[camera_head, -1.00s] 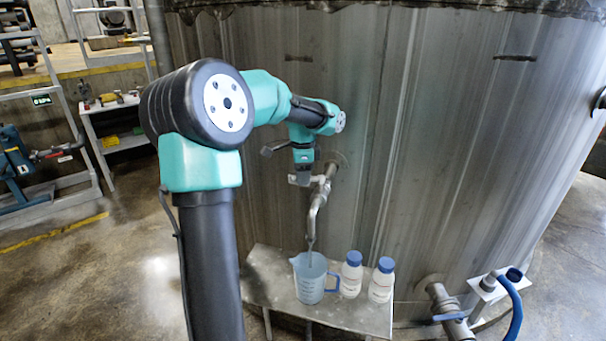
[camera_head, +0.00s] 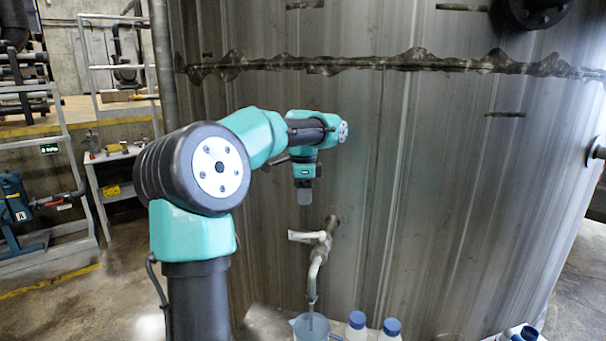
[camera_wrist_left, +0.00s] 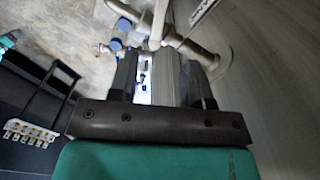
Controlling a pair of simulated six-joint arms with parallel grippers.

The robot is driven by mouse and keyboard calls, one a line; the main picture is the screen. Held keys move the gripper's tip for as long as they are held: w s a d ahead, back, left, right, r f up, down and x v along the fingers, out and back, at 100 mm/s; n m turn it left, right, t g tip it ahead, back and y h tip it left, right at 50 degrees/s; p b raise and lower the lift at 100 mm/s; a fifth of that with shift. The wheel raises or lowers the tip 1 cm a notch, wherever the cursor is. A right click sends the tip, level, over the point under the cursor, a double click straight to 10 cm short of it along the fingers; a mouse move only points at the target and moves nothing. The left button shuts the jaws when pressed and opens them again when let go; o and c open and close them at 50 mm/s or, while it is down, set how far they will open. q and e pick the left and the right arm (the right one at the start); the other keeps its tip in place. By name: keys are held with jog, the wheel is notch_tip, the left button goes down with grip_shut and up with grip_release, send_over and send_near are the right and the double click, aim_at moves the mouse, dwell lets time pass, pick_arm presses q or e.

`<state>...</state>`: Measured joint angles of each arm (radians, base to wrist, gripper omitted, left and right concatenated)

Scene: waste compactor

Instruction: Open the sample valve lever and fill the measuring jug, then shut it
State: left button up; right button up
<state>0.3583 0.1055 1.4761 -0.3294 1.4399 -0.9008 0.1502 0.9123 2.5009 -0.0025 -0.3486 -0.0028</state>
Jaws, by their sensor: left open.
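The sample valve lever (camera_head: 301,236) is a pale handle on top of the tap, pointing left in the head view. The tap's curved spout (camera_head: 315,275) hangs down above the measuring jug (camera_head: 308,328). The jug is translucent blue, and its lower part is cut off by the frame edge. I cannot tell whether liquid is running or how full the jug is. My left gripper (camera_head: 304,196) is open, pointing down above the lever and apart from it. Its dark fingers show in the left wrist view (camera_wrist_left: 160,75) with the metal pipework beyond. My right gripper is not in view.
Two white bottles with blue caps stand right of the jug, a nearer one (camera_head: 390,329) and another (camera_head: 356,326). The large steel tank (camera_head: 430,200) fills the background behind the tap. A shelf (camera_head: 115,175) stands far left.

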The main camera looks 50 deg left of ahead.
pick_arm(q)
notch_tip(320, 180, up, 6)
jog(key=shift+f, duration=0.1)
dwell(0.5)
